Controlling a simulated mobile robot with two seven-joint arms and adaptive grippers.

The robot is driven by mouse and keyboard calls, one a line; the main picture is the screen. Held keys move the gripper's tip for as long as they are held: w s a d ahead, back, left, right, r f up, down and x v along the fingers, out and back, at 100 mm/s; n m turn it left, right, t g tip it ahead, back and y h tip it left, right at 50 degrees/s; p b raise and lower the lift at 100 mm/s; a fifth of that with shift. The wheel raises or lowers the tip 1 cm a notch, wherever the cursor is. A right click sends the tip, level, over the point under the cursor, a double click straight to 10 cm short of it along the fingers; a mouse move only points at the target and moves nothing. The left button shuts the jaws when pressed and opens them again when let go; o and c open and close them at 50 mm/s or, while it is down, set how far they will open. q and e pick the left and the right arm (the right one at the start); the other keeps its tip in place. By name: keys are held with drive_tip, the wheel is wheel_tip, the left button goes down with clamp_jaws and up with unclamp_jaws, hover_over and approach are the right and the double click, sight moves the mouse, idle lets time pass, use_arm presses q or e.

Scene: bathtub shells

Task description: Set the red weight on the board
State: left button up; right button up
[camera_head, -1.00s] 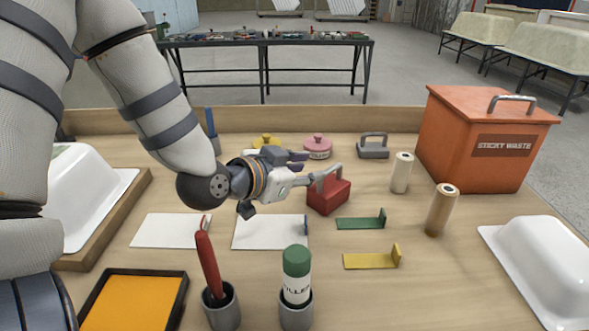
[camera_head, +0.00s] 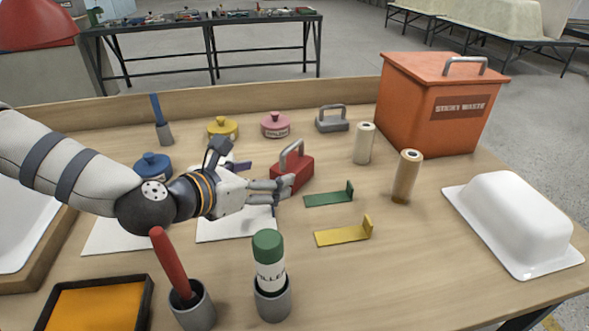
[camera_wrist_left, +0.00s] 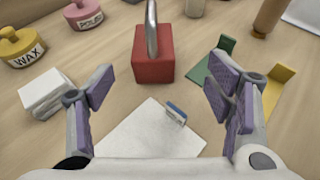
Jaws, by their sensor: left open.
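The red weight (camera_head: 290,173), a block with a grey loop handle, stands upright on the wooden table. It also shows ahead in the left wrist view (camera_wrist_left: 154,66). My left gripper (camera_head: 283,188) is open, just in front of the weight in the head view. In the left wrist view its purple-padded fingers are spread wide (camera_wrist_left: 158,88) with nothing between them, and the weight stands beyond. Which piece is the board is unclear. My right gripper is not in view.
Green (camera_head: 328,199) and yellow (camera_head: 343,235) brackets lie right of the weight. A cup with a red-handled tool (camera_head: 192,304) and a green-capped tube (camera_head: 269,262) stand in front. An orange waste bin (camera_head: 440,105) and a white shell (camera_head: 512,222) are at right.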

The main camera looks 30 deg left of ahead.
sight(292, 163)
use_arm(q)
drive_tip(key=b+x, duration=0.1)
drive_tip(key=x, duration=0.1)
drive_tip(key=b+x, duration=0.1)
drive_tip(key=x, duration=0.2)
drive_tip(key=shift+a+f, duration=0.15)
drive_tip(key=shift+f, duration=0.3)
drive_tip(key=x, duration=0.2)
drive_tip(key=b+x, duration=0.1)
drive_tip(key=x, duration=0.1)
drive_tip(key=a+x, duration=0.1)
drive_tip(key=x, duration=0.1)
drive_tip(key=shift+w+d+r, duration=0.25)
drive_tip(key=shift+w, duration=0.2)
drive_tip(key=shift+r, duration=0.1)
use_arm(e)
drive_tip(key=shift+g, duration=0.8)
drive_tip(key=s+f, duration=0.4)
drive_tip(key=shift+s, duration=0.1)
use_arm(q)
clamp_jaws()
drive_tip(key=shift+w+r, duration=0.1)
drive_tip(key=shift+r, duration=0.15)
